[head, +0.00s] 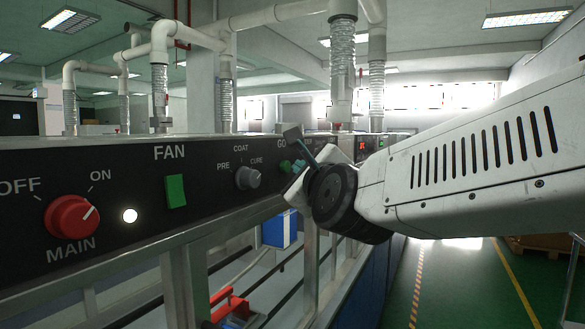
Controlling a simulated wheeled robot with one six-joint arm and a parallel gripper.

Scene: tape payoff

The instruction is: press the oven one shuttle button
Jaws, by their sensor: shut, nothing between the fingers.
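A black control panel (110,185) runs along the machine front on the left, seen at a slant. Green buttons (285,166) sit below a label reading "GO", which is partly covered. I cannot read any label saying "oven one" or "shuttle". My gripper (296,145) is at the panel near these green buttons, shut and empty, with its dark finger parts in front of the panel. I cannot tell whether it touches a button. My wrist hides the panel just to the right.
A red MAIN knob (72,216), a lit white lamp (130,216), a green FAN switch (175,191) and a grey PRE/CURE knob (247,178) are left of the gripper. A metal frame (185,285) stands below. Open green floor (455,280) lies right.

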